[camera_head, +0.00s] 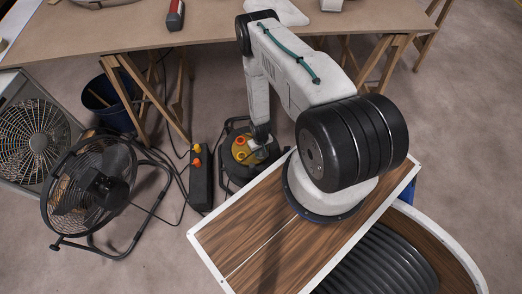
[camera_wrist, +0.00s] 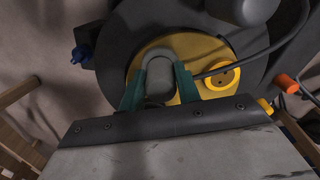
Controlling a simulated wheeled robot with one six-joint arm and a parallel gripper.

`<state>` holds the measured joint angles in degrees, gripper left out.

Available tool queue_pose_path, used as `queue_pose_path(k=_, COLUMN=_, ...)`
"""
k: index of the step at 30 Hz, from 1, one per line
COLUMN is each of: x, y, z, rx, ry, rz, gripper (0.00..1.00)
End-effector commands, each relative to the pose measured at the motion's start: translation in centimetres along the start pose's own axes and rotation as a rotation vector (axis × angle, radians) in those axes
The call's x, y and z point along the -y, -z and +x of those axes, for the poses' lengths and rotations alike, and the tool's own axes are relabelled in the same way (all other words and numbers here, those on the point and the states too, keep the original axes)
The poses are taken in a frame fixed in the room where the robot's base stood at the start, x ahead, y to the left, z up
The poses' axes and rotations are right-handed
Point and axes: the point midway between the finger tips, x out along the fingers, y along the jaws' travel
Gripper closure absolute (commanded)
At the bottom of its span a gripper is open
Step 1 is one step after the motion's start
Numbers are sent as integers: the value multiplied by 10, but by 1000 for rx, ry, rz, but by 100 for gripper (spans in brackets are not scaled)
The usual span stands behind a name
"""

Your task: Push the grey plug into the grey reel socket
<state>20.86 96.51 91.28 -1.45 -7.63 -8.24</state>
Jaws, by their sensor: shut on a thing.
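My gripper (camera_wrist: 160,88) is shut on the grey plug (camera_wrist: 158,75), with a green fingertip on each side of it. The plug is over the yellow face (camera_wrist: 137,70) of the dark cable reel. A pale grey rounded rim (camera_wrist: 172,39), which looks like the grey socket, shows around the plug's far end. Most of that socket is hidden, and I cannot tell how deep the plug sits. In the head view my gripper (camera_head: 262,148) reaches down to the reel (camera_head: 229,168) on the floor; the plug is not clear there.
A yellow socket (camera_wrist: 222,78) is right of the plug on the reel face. A dark power strip (camera_head: 201,182) with orange and yellow plugs stands left of the reel. Floor fans (camera_head: 95,185), a blue bucket (camera_head: 115,100) and trestle legs (camera_head: 155,100) stand nearby. The workbench (camera_head: 130,28) is behind.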

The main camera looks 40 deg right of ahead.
Motion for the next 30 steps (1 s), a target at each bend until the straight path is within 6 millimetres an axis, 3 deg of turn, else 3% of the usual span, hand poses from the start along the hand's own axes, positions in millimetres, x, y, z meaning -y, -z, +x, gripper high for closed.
queue_pose_path(k=12, x=0, y=0, z=9, rx=0, ry=0, rz=0, gripper=87)
queue_pose_path(k=13, x=0, y=0, z=8, rx=0, ry=0, rz=0, gripper=62)
queue_pose_path(k=15, x=0, y=0, z=8, rx=0, ry=0, rz=0, gripper=42)
queue_pose_path(k=25, x=0, y=1, z=6, rx=-1, ry=0, rz=0, gripper=42)
queue_pose_path(k=30, x=0, y=1, z=-16, rx=-1, ry=0, rz=0, gripper=42)
